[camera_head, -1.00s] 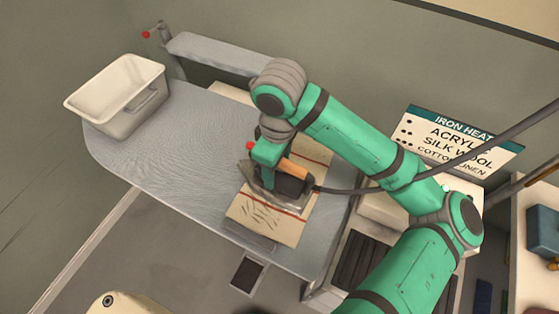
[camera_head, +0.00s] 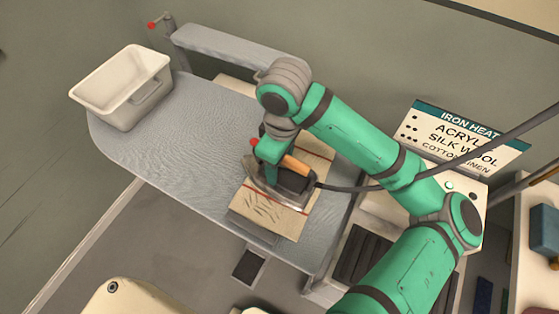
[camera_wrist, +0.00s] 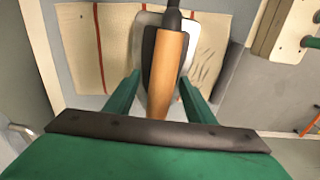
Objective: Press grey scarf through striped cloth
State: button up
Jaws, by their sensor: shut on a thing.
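My gripper (camera_head: 274,162) is shut on the orange-brown handle of a dark iron (camera_head: 296,180). In the wrist view the two green fingers of my gripper (camera_wrist: 152,90) stand either side of the iron's handle (camera_wrist: 168,65). The iron rests flat, as far as I can tell, on a cream cloth with red stripes (camera_head: 268,212), which lies on the ironing board. The cloth (camera_wrist: 100,45) spreads to both sides of the iron in the wrist view. Dark wrinkle marks show on the cloth's near part. A grey edge, perhaps the scarf (camera_head: 252,232), shows under the cloth's near side; the rest is hidden.
The grey ironing board (camera_head: 165,150) has free room to the left. A white basket (camera_head: 125,90) stands at its far left end. A narrow sleeve board (camera_head: 225,48) is behind. The iron's cord (camera_head: 400,183) runs right, past a heat sign (camera_head: 460,140).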

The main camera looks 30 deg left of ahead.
jog(key=shift+f, duration=0.5)
dwell(2.5)
jog(key=shift+r, duration=0.15)
jog(key=shift+r, duration=0.95)
jog(key=s, duration=0.7)
jog(key=shift+a, duration=0.2)
jog(key=shift+f, duration=1.1)
dwell(1.9)
